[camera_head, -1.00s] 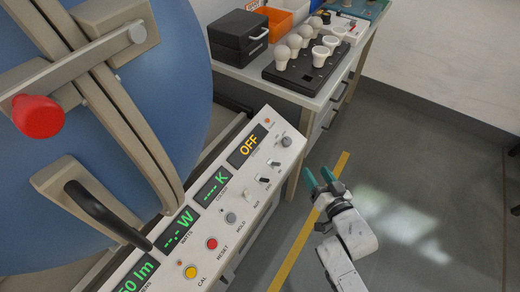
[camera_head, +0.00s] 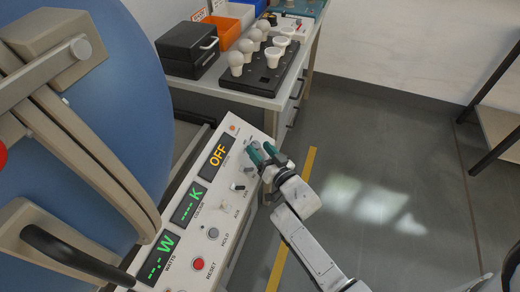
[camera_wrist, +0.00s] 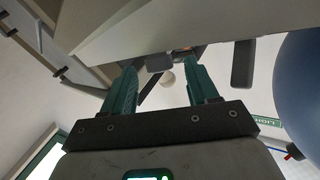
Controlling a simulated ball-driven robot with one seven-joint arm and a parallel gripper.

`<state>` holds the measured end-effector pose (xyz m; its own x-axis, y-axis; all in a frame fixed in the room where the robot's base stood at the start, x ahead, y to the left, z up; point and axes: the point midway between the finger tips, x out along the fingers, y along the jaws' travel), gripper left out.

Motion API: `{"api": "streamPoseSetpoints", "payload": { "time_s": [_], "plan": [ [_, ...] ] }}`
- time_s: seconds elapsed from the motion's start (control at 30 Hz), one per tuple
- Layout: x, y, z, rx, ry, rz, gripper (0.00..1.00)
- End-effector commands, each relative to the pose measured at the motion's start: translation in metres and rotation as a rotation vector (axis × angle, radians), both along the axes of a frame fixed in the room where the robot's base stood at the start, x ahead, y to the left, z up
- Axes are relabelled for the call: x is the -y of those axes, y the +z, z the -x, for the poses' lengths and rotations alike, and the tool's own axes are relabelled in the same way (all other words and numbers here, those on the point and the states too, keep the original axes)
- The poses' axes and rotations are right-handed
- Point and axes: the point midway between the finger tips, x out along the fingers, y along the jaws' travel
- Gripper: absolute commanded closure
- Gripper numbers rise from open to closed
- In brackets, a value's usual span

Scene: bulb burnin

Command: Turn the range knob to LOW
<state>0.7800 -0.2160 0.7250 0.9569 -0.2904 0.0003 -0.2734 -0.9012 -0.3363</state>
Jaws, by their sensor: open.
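The white control panel (camera_head: 222,238) slopes across the head view, with an amber OFF display (camera_head: 217,152) near its upper end. My gripper (camera_head: 262,148) is open with green fingertips at the panel's upper right edge, over the area of the grey round knob there. That knob is mostly hidden, so I cannot tell its setting or whether I touch it. In the wrist view my two fingers (camera_wrist: 163,75) stand apart, with small grey and dark parts near the tips that I cannot identify.
Small switches (camera_head: 238,186), a grey HOLD button (camera_head: 213,233) and a red RESET button (camera_head: 198,264) lie lower on the panel. A large blue sphere (camera_head: 110,90) is at left. A bench with a black bulb tray (camera_head: 256,82) stands behind. Floor at right is clear.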

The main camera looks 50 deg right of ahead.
Motion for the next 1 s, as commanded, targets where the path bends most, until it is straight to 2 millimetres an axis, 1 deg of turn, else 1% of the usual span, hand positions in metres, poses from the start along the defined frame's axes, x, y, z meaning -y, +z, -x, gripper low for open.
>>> {"api": "streamPoseSetpoints", "payload": {
  "time_s": [0.1,0.4,0.9,0.97,1.0],
  "plan": [
    [0.0021,-0.0002,-0.0061,-0.001,-0.001,0.0,0.41],
    [0.0023,-0.0002,-0.0071,-0.001,-0.001,0.0,0.42],
    [0.0022,0.0,-0.007,0.0,0.0,0.0,0.9],
    [0.0022,0.0,-0.007,0.0,0.0,0.0,0.96],
    [0.0022,0.0,-0.007,0.0,0.0,0.0,0.97]
  ]
}}
